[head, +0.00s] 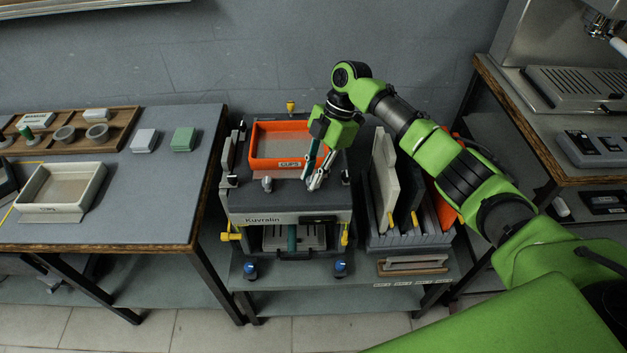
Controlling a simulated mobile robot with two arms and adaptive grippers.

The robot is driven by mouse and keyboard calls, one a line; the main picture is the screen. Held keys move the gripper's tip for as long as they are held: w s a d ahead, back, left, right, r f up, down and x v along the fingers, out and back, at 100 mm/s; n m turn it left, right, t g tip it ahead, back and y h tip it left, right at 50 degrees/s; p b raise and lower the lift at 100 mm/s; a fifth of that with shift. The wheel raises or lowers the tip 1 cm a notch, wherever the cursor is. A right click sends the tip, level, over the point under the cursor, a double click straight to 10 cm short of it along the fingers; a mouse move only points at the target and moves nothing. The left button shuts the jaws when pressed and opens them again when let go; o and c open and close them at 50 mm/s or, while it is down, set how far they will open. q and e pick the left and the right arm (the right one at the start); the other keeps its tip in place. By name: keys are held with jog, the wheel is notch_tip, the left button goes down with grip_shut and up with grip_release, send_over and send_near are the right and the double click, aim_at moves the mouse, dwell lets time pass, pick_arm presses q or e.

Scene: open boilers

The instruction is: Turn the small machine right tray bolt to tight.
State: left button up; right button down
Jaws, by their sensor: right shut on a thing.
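The small machine (285,218) is a grey box marked "Kuvralin" on a low stand in the middle of the head view. An orange tray (262,161) labelled "CUPS" sits on its top. The left tray bolt (267,184), a small grey knob, stands in front of the tray's left part. My right gripper (314,183) points down at the matching spot in front of the tray's right corner. It is shut on the right tray bolt, which its fingers mostly hide. How far the bolt is turned cannot be told. My left gripper is out of view.
A grey table (150,190) with cups and boxes is left; a coffee machine (580,80) is right.

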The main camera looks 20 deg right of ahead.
jog(key=shift+n+g+b, duration=0.4)
jog(key=shift+n+b, duration=0.4)
jog(key=shift+n, duration=0.3)
jog(key=c, duration=1.9)
grip_release()
jog(key=shift+w+r+h, duration=0.1)
jog(key=shift+r+h, duration=0.05)
jog(key=shift+h, duration=0.15)
jog(key=v, duration=1.1)
jog(key=shift+d+r, duration=0.15)
jog(key=shift+r, duration=0.15)
jog(key=shift+f, duration=0.1)
